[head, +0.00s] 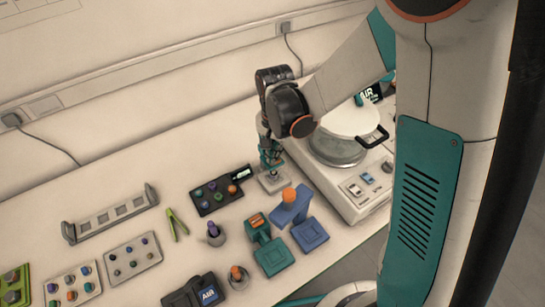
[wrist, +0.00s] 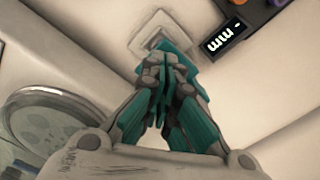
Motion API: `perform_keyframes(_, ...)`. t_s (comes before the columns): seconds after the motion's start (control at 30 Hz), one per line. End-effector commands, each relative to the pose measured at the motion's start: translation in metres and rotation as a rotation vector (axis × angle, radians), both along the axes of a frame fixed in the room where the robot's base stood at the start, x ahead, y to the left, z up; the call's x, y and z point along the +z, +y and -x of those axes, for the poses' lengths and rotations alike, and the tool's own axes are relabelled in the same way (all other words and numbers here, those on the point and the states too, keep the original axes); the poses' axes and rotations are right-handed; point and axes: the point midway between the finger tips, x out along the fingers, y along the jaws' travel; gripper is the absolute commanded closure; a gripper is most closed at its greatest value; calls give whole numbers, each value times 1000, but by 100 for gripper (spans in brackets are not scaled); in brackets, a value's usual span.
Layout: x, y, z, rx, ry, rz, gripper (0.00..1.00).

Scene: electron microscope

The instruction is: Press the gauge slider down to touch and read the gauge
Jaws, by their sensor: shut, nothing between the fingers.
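My gripper (head: 269,162) points down with its teal fingers together and nothing seen between them. It is directly above a small pale square base (head: 273,181), which looks like the gauge's base. In the wrist view the fingers (wrist: 168,52) overlap the lower part of this base (wrist: 142,42) and hide its middle. I cannot make out the slider itself, nor whether the fingertips touch it. A small black display (wrist: 223,38) beside the base shows "mm" and a short mark, with no clear number. The display also shows in the head view (head: 242,173).
A black tray of coloured knobs (head: 215,196) lies just left of the gripper. Blue and teal stands (head: 309,235) are in front. A white machine with a round chamber (head: 335,150) is close on the right. The wall runs behind the table.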

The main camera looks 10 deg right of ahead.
Motion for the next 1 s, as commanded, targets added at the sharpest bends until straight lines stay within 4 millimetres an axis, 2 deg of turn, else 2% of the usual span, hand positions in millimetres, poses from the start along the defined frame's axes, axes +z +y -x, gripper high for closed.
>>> perform_keyframes(1.0, -19, 0, 0, 0, 0, 0, 100)
